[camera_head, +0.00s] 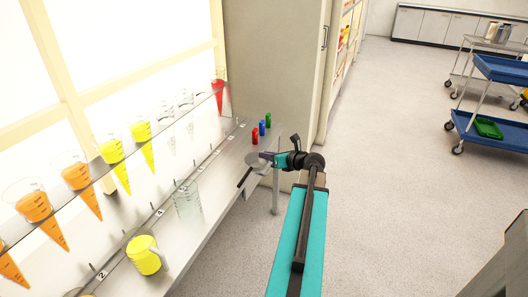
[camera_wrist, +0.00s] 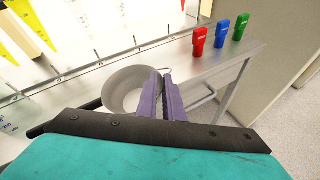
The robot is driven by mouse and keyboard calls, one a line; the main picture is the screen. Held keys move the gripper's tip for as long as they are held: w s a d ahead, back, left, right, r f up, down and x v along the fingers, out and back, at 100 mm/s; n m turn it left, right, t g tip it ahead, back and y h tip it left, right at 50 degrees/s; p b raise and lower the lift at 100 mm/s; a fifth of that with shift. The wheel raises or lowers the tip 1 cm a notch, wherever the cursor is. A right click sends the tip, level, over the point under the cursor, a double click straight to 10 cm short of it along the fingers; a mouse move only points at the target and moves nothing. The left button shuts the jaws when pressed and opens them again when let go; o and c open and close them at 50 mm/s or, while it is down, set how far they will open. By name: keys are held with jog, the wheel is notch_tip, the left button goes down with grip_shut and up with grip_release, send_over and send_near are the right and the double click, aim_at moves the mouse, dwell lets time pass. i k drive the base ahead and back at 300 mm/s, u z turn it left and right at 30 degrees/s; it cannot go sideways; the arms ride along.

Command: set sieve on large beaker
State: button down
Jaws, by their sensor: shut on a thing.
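The sieve is a grey round bowl (camera_head: 257,161) with a dark handle, held over the right part of the shelf in the head view. It also shows in the wrist view (camera_wrist: 122,88), left of the fingers. My gripper (camera_wrist: 168,92) has its purple fingers shut on the sieve's rim side; the exact contact is partly hidden. In the head view my gripper (camera_head: 269,157) is at the shelf's front edge. A clear, empty-looking beaker (camera_head: 187,201), likely the large beaker, stands upright on the shelf, left of and nearer than the sieve, apart from it.
A beaker of yellow juice (camera_head: 145,256) stands farther left on the shelf (camera_head: 222,178). Cones and beakers of orange, yellow and red line a glass rack by the window. Red (camera_wrist: 200,42), blue (camera_wrist: 221,34) and green (camera_wrist: 240,27) objects stand at the shelf's far end, before a cabinet (camera_head: 270,70).

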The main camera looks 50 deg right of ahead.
aim_at(188, 207)
jog(key=k, duration=1)
